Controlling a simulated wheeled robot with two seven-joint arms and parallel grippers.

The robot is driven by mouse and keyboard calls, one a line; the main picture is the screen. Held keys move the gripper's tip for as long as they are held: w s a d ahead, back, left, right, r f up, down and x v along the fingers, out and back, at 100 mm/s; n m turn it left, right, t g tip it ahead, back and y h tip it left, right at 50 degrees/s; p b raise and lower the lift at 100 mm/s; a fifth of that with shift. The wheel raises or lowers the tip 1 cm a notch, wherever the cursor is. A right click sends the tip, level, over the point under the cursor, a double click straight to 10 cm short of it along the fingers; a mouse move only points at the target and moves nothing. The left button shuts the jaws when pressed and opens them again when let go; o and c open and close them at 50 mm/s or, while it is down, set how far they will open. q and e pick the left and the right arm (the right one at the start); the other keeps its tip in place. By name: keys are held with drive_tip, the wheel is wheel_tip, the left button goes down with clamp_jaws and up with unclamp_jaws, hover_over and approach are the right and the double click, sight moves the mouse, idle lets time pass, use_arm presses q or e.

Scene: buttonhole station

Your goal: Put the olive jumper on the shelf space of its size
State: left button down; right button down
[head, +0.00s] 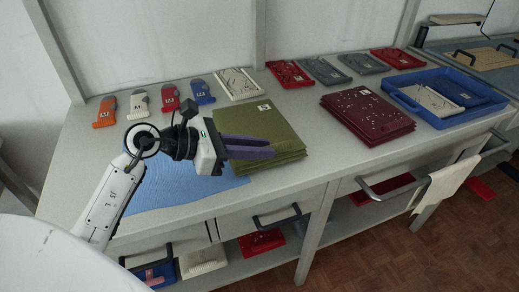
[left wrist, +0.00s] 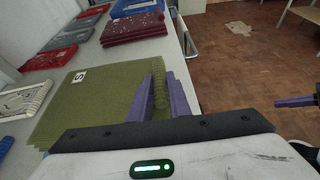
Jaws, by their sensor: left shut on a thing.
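The olive jumper (head: 262,125), folded in several layers, lies on the table near its front edge. A white tag on it reads S in the left wrist view (left wrist: 80,76). My left gripper (head: 247,147) has its purple fingers at the jumper's near left edge in the head view. In the left wrist view the fingers (left wrist: 158,95) are shut with the olive edge between them. A purple finger of my right gripper (left wrist: 295,101) shows at the right edge of the left wrist view, apart from everything; its jaws cannot be made out. The lower shelf (head: 282,268) is partly hidden.
A maroon folded pile (head: 366,114) lies to the right, then a blue tray (head: 449,96). Small labelled pieces, including an orange one (head: 105,112), line the back left. A blue cloth (head: 175,191) lies under my left arm. Handles (head: 276,217) stick out at the front.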

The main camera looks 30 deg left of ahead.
use_arm(q)
drive_tip(key=shift+f, duration=0.4)
